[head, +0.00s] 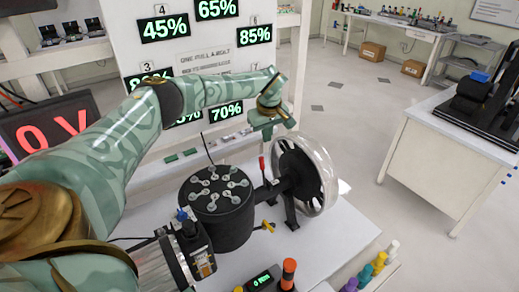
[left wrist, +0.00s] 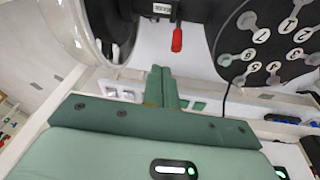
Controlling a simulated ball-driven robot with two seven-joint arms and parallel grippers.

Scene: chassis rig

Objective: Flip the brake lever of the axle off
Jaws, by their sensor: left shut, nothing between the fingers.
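The axle (head: 281,186) runs between a round black hub with numbered pads (head: 218,215) and a clear-rimmed wheel (head: 322,165). A small red lever (head: 262,167) stands roughly upright beside the axle, between hub and wheel. It also shows in the left wrist view (left wrist: 177,40), below a small white label that is too small to read. My left gripper (head: 285,125) is above and behind the lever, near the wheel's top. Its fingers (left wrist: 161,88) are together and empty, apart from the lever. My right gripper is not in view.
A yellow-handled part (head: 268,226) sticks out below the hub. A motor-like unit (head: 190,250) stands at the front left. Coloured pegs (head: 379,262) stand at the front right. A white panel with percentage displays (head: 215,60) rises behind. Table right of the wheel is clear.

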